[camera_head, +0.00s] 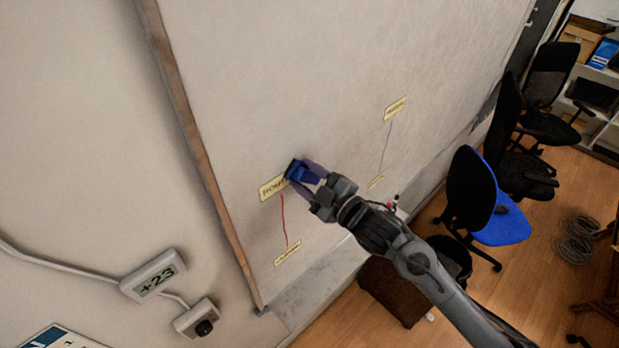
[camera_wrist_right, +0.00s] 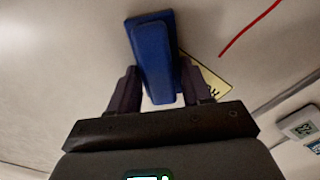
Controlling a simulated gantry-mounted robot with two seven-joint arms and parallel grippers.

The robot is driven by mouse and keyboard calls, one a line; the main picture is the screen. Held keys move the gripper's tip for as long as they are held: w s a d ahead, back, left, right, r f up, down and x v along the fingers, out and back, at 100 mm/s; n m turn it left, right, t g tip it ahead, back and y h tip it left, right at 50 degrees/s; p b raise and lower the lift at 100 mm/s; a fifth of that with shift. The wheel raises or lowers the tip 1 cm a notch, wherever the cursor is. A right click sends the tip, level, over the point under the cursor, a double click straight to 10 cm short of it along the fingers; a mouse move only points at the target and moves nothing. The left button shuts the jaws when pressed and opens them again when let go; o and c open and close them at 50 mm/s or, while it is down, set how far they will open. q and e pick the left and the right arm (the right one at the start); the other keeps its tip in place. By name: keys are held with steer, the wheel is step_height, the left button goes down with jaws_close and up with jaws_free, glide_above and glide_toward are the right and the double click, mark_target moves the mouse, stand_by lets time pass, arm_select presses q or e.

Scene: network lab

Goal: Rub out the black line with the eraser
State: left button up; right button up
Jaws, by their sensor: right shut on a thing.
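The blue eraser (camera_head: 296,170) is between the fingers of my right gripper (camera_head: 309,174), at the whiteboard (camera_head: 300,80), just beside a yellow label (camera_head: 273,187). In the right wrist view the eraser (camera_wrist_right: 153,55) stands out beyond both dark fingers of the gripper (camera_wrist_right: 160,88), its far end at the board surface; I cannot tell if it touches. A red line (camera_head: 284,222) runs down from that label to a lower label (camera_head: 288,253). A thin purple-blue line (camera_head: 386,147) joins two labels farther right. I see no black line; the eraser and gripper may cover part of the board.
The board's wooden edge (camera_head: 195,140) runs down on the left, with a "+23" display (camera_head: 153,276) on the wall beyond it. Chairs (camera_head: 485,205) and a brown box (camera_head: 397,291) stand on the floor at the right. The upper board is clear.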

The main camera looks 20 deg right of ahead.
steer(key=shift+d, duration=0.1)
steer(key=shift+w+d, duration=0.25)
steer(key=shift+d, duration=0.35)
steer(key=shift+w+d, duration=0.25)
steer(key=shift+d, duration=0.35)
steer(key=shift+s+a, duration=0.25)
steer(key=shift+a, duration=0.4)
steer(key=shift+s+a, duration=0.25)
steer(key=shift+a, duration=0.4)
steer(key=shift+p+v, duration=0.4)
steer(key=shift+v, duration=2.55)
steer(key=v, duration=0.3)
